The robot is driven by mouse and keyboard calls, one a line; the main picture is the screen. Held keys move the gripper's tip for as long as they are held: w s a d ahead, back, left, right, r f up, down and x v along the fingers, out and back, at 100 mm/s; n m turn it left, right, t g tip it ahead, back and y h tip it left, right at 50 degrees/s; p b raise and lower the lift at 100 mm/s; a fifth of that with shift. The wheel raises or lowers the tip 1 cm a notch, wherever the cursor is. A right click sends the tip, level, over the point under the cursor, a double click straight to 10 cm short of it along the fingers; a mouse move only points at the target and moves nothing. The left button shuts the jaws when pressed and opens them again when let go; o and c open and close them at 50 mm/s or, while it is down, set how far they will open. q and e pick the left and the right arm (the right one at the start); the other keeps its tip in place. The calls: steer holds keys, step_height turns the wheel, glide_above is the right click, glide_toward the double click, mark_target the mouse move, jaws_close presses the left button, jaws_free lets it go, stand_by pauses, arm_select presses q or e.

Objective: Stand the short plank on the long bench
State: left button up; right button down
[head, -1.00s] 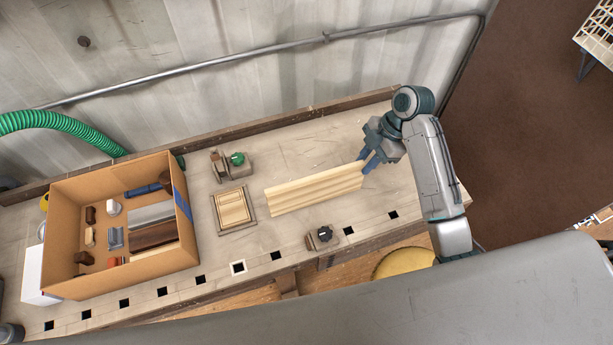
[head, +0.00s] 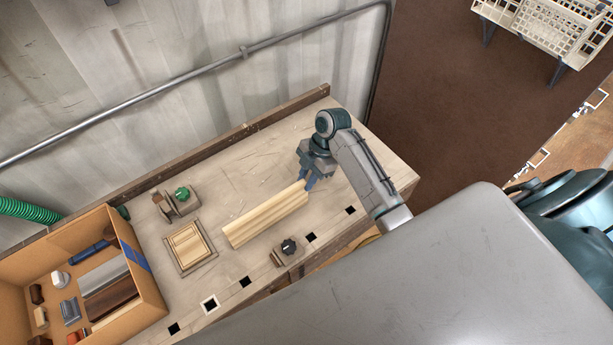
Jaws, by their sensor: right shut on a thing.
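The short plank (head: 262,218) is pale wood and lies lengthwise over the long bench (head: 232,176), roughly in line with its front edge. My right gripper (head: 307,184) is shut on the plank's right end, with the blue fingers at that end. I cannot tell whether the plank touches the bench top or is just above it. My left gripper is out of view.
A cardboard box (head: 140,272) of small parts stands at the bench's left. A framed wooden tray (head: 212,256), a green-knobbed fixture (head: 181,195) and a black-knobbed clamp (head: 288,247) are near the plank. Bare bench top lies behind the plank.

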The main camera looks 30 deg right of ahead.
steer(key=shift+f, duration=0.2)
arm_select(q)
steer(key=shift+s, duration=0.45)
arm_select(e)
steer(key=c, duration=1.3)
jaws_free()
steer(key=shift+o, duration=0.2)
steer(key=shift+r, duration=0.1)
arm_select(q)
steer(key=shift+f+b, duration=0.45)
steer(key=shift+b, duration=0.1)
arm_select(e)
steer(key=v, duration=1.2)
